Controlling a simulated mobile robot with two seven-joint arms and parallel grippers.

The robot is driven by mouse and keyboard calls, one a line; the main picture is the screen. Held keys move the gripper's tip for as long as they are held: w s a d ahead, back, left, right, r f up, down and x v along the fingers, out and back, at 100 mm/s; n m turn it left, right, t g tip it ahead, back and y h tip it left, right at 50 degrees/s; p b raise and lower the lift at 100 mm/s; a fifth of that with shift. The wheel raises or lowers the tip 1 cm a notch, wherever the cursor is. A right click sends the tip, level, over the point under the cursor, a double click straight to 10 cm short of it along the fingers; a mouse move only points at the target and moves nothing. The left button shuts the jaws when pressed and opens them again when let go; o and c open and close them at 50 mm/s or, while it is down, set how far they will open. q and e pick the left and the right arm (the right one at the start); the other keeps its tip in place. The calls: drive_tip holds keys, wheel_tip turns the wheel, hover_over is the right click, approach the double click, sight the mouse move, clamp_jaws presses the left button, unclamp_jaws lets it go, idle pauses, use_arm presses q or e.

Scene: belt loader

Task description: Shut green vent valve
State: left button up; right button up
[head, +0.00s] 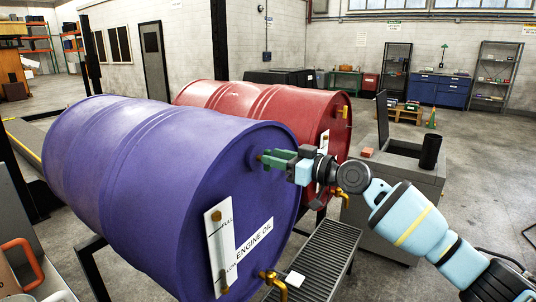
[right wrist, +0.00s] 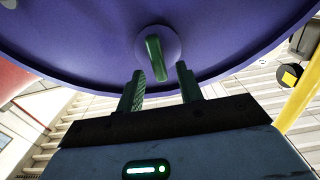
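The green vent valve shows in the right wrist view as a green lever handle (right wrist: 155,58) on a round boss on the purple drum's end face. In the head view my right gripper hides most or all of it. The purple drum (head: 150,150), labelled ENGINE OIL, lies on its side at the left. My right gripper (head: 272,160) is at the upper part of its end face. In the right wrist view my right gripper (right wrist: 160,72) has its two green fingers apart, with the handle's lower end between their tips. I see no contact. My left gripper is not in view.
A red drum (head: 325,110) lies behind the purple one. A white level gauge (head: 220,250) and a brass tap (head: 272,285) are lower on the purple drum's face. A grated tray (head: 325,262) is below. A grey cabinet (head: 400,180) stands to the right. Open floor lies beyond.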

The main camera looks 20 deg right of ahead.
sight(268, 170)
drive_tip(key=shift+x, duration=1.55)
clamp_jaws()
